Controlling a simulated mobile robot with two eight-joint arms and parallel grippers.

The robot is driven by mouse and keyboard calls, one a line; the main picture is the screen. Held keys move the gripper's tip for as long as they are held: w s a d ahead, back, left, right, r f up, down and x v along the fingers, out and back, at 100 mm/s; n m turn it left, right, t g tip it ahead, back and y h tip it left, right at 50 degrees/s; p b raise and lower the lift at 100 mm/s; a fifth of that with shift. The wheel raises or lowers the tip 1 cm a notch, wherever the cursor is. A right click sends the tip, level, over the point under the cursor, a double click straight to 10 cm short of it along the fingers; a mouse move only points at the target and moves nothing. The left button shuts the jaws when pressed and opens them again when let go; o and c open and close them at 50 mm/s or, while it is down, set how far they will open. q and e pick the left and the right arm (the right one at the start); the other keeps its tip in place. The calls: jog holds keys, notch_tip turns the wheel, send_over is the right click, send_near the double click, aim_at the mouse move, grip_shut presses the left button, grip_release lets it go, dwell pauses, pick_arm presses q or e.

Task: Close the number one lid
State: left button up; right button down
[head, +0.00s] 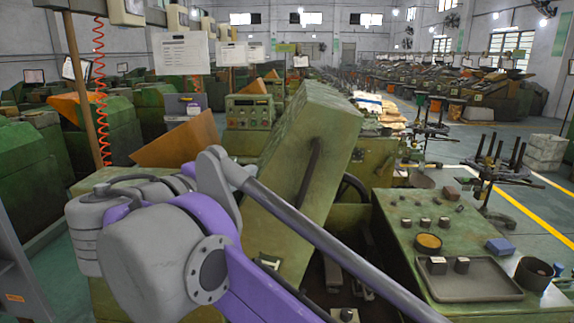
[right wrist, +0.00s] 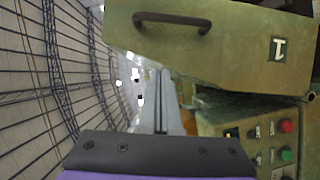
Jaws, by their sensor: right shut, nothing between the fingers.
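The number one lid (head: 318,135) is a worn green metal cover, raised and tilted up in the middle of the head view. A dark bar handle runs along its face. In the right wrist view the lid (right wrist: 230,55) fills the top right, with its handle (right wrist: 172,20) and a white plate marked 1 (right wrist: 278,49). My right gripper (right wrist: 161,76) is shut and empty, its fingertips by the lid's lower left edge in that view. I cannot tell whether they touch it. My left gripper is not in view.
A control panel (right wrist: 262,145) with red and green buttons is below the lid in the wrist view. In the head view a green bench (head: 400,215) with a grey tray (head: 468,283) stands at right. An orange-brown sheet (head: 178,143) is left of the lid. Green machines fill the back.

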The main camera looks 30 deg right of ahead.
send_near(295, 167)
jog(key=w+d+r, duration=0.2)
jog(key=w, duration=0.1)
jog(key=shift+d+r, duration=0.2)
jog(key=s+d, duration=0.1)
jog(key=s+d+f, duration=0.1)
jog(key=shift+s+d, duration=0.35)
jog(key=shift+d, duration=0.05)
